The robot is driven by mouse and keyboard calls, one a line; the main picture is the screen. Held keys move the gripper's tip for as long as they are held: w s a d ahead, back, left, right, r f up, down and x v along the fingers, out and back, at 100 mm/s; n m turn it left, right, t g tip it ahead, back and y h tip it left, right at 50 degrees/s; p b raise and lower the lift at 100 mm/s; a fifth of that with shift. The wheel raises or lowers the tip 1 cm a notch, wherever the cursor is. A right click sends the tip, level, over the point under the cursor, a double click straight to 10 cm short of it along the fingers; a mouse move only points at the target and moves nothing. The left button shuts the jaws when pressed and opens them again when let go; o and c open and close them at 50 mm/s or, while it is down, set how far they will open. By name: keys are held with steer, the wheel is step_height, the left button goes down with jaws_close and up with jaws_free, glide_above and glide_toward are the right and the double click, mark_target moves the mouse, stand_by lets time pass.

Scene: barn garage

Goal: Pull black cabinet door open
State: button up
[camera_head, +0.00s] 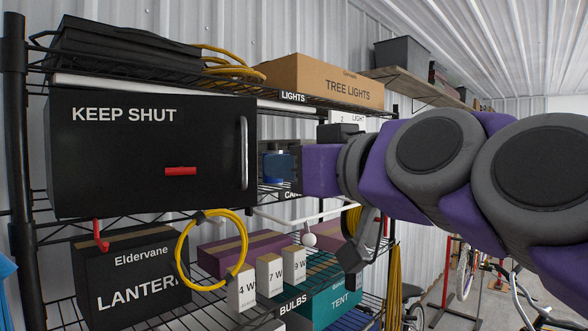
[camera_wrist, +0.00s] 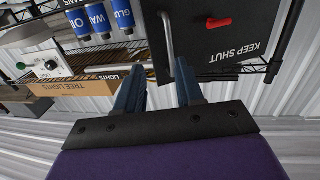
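The black cabinet door (camera_head: 130,145) reads KEEP SHUT and looks closed, its front flat to the frame. It carries a vertical silver handle (camera_head: 244,153) near its right edge and a red piece (camera_head: 181,171) low on its face. In the wrist view, which is upside down, the door (camera_wrist: 240,60) and handle (camera_wrist: 168,40) show ahead of my fingers. My gripper (camera_wrist: 160,66) is open, with two dark blue fingers apart and the handle lined up in the gap. I cannot tell whether the fingers reach around it. In the head view my gripper is just right of the handle.
Wire shelving holds the cabinet. A TREE LIGHTS box (camera_head: 325,80) sits above right, and a LANTERN box (camera_head: 130,275) below. A yellow cable loop (camera_head: 212,250) hangs under the door. Blue cans (camera_wrist: 100,22) stand on the shelf beside the cabinet.

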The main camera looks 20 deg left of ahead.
steer(key=shift+b+v, duration=0.3)
steer(key=shift+v, duration=1)
steer(key=shift+w+d, duration=0.1)
steer(key=shift+w, duration=0.1)
